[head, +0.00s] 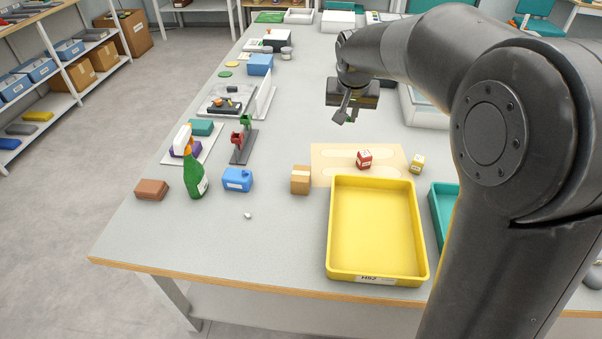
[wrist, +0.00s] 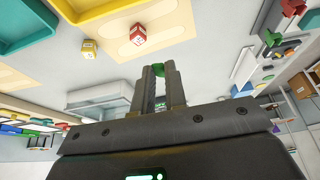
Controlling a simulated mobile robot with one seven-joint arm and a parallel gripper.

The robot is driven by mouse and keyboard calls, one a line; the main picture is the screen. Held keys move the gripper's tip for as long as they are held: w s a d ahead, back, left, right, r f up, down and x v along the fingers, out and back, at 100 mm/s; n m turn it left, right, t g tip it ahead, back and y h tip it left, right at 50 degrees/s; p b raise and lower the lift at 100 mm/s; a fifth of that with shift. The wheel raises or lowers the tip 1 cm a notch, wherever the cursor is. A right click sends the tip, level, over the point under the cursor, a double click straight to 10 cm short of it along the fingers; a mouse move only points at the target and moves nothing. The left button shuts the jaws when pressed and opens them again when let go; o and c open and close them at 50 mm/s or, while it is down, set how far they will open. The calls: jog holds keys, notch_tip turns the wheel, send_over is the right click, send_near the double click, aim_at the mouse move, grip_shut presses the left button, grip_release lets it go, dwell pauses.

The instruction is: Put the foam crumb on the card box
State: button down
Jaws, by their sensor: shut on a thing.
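My gripper (head: 345,116) is above the table, beyond the tan mat. In the wrist view, its fingers (wrist: 158,75) are shut on a small green piece (wrist: 158,69), which I take for the foam crumb. Most of that piece is hidden between the fingertips. The card box (head: 300,181), brown with a paler strip on top, stands on the table at the left edge of the tan mat. It is nearer the front than my gripper and to its left. Nothing shows on top of it.
A yellow tray (head: 374,236) stands right of the card box. A red cube (head: 364,159) sits on the tan mat (head: 330,152), with a yellow cube (head: 417,164) beside it. A blue container (head: 237,180), green bottle (head: 195,178) and small white lump (head: 248,216) are to the left.

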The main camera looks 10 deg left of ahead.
notch_tip(320, 180, down, 10)
send_over(301, 172)
jog(key=s, duration=0.2)
jog(key=f, duration=0.7)
jog(key=shift+w+f, duration=0.15)
jog(key=shift+w, duration=0.1)
jog(key=shift+f, duration=1.95)
jog(key=shift+f, duration=0.15)
jog(key=c, duration=1.5)
grip_release()
jog(key=shift+o, duration=0.2)
jog(key=v, duration=1.2)
jog(key=shift+r, duration=0.25)
